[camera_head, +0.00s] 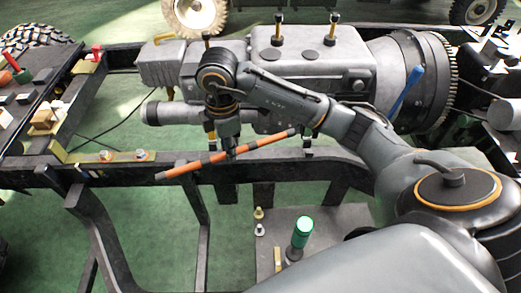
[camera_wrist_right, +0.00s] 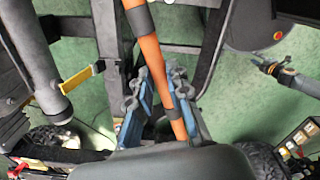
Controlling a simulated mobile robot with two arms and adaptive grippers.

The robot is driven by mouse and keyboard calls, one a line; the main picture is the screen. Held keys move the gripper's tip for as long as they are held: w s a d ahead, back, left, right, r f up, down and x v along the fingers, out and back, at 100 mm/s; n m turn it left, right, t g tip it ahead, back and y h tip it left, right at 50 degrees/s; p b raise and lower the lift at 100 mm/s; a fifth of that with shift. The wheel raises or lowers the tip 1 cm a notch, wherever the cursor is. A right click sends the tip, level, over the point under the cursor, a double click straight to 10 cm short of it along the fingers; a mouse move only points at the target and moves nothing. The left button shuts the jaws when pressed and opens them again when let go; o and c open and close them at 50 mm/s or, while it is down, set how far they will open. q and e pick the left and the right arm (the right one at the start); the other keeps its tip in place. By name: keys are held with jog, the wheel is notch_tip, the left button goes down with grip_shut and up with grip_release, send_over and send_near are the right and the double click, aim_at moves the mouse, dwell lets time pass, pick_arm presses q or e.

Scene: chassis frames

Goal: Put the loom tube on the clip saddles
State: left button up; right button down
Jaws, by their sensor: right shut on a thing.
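The loom tube (camera_head: 185,169) is a thin orange rod with dark bands. My right gripper (camera_head: 231,154) is shut on it near its middle and holds it tilted, right end higher in the head view, over or near the long dark rail. In the right wrist view the tube (camera_wrist_right: 145,45) runs between the two blue-padded fingers of this gripper (camera_wrist_right: 158,105). I cannot make out the clip saddles for certain; small dark fittings (camera_head: 308,147) stand on the rail to the right. I do not see my left gripper in the head view.
The dark chassis rail (camera_head: 330,165) runs across. A grey gearbox (camera_head: 320,75) stands behind it. A tray with blocks (camera_head: 30,110) lies left. A green-topped post (camera_head: 301,231) stands on a front plate (camera_head: 330,222).

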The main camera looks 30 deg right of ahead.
jog(key=m, duration=0.4)
jog(key=shift+w+f, duration=0.2)
jog(key=shift+f, duration=0.05)
jog(key=shift+w+d+f+b, duration=0.1)
jog(key=shift+d+f+b, duration=0.2)
jog(key=shift+b, duration=0.15)
jog(key=w+d+b, duration=0.1)
jog(key=d+b, duration=0.1)
jog(key=d, duration=0.1)
jog(key=p, duration=0.1)
send_over(260, 153)
jog(key=a, duration=0.1)
jog(key=f, duration=0.7)
jog(key=shift+s+f, duration=0.25)
jog(key=shift+f, duration=0.05)
jog(key=shift+w+d+f, duration=0.25)
jog(key=shift+d+f, duration=0.25)
jog(key=shift+f, duration=0.25)
notch_tip(260, 153, down, 3)
jog(key=shift+d+f, duration=0.1)
jog(key=shift+f, duration=0.15)
